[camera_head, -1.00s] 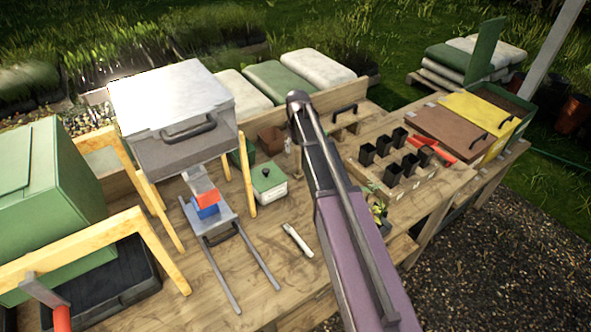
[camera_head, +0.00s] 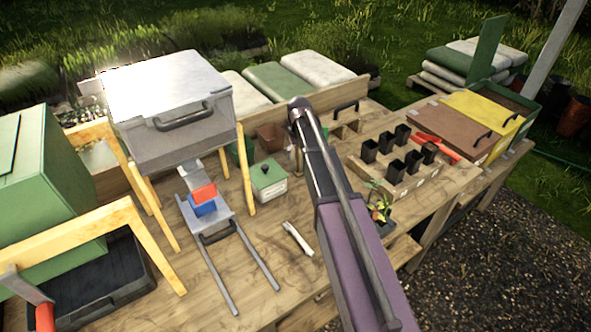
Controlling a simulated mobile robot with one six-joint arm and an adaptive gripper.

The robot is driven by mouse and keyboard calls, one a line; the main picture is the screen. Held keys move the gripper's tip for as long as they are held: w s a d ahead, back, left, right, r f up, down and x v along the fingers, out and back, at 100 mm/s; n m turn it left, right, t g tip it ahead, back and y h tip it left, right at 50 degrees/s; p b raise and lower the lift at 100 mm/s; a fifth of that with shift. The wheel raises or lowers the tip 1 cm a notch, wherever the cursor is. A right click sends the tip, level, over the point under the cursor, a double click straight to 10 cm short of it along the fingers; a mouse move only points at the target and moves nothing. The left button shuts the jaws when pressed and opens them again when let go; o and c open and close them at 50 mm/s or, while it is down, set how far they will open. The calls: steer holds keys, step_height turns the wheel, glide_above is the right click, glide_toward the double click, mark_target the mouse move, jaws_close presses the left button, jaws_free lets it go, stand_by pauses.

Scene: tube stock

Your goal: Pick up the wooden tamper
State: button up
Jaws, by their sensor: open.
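I cannot make out a wooden tamper for certain in the head view. My arm reaches up and away over the wooden bench (camera_head: 262,300), and its dark upper joint shows near the middle of the picture. My gripper is not visible; the arm hides part of the bench behind it. A small pale stick-like piece (camera_head: 297,239) lies on the bench left of my arm; I cannot tell what it is.
A grey hopper (camera_head: 185,140) on wooden legs stands above a metal slide frame (camera_head: 215,235). A lidded pale box (camera_head: 269,184) stands left of my arm. Black pots (camera_head: 370,151) and brown and yellow bins (camera_head: 452,130) are on the right. A green box (camera_head: 45,190) fills the left.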

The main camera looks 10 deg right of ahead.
steer(key=shift+f, duration=0.25)
stand_by(0.4)
jaws_close()
